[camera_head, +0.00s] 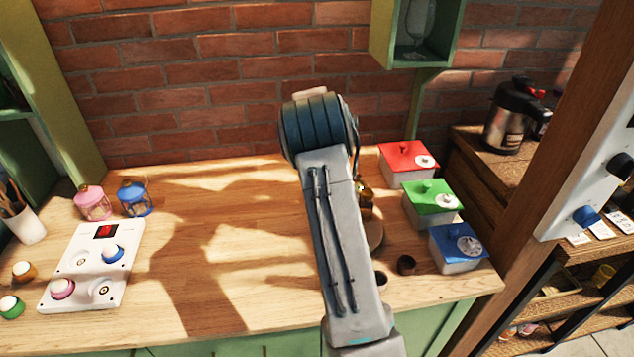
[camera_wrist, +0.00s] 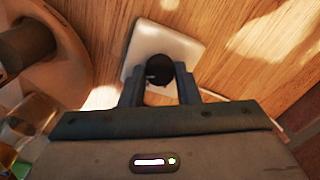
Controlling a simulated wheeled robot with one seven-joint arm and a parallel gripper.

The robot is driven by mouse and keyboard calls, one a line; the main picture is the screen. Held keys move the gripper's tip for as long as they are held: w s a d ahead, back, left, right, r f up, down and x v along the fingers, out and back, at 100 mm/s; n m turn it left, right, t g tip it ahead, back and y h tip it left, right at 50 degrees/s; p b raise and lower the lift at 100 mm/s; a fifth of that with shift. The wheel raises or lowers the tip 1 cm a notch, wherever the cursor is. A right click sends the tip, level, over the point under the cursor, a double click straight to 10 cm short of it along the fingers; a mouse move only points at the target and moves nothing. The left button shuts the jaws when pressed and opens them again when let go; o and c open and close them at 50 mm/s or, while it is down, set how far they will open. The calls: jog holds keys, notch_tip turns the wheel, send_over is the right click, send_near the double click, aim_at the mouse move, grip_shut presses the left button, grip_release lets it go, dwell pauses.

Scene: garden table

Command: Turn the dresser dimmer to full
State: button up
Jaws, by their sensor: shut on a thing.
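The dimmer in the wrist view is a square white plate (camera_wrist: 165,42) with a round black knob (camera_wrist: 160,66) on it. The plate lies on the wooden top. My gripper (camera_wrist: 159,84) is shut on the black knob, one finger on each side. A small light mark shows near the knob's left side; its exact setting is too small to read. In the head view my arm hides the gripper and the dimmer.
A brown round base with a dark post (camera_wrist: 25,50) stands close to the left in the wrist view. On the wooden top (camera_head: 220,240) are red (camera_head: 395,172), green (camera_head: 425,205) and blue-lidded boxes (camera_head: 455,262), a white knob panel (camera_head: 75,270), and pink (camera_head: 92,203) and blue lanterns (camera_head: 134,200).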

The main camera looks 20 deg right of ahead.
dwell(0.3)
jog(key=o, duration=1)
jog(key=shift+c, duration=0.2)
notch_tip(320, 180, up, 14)
jog(key=shift+b, duration=0.4)
jog(key=shift+f, duration=0.1)
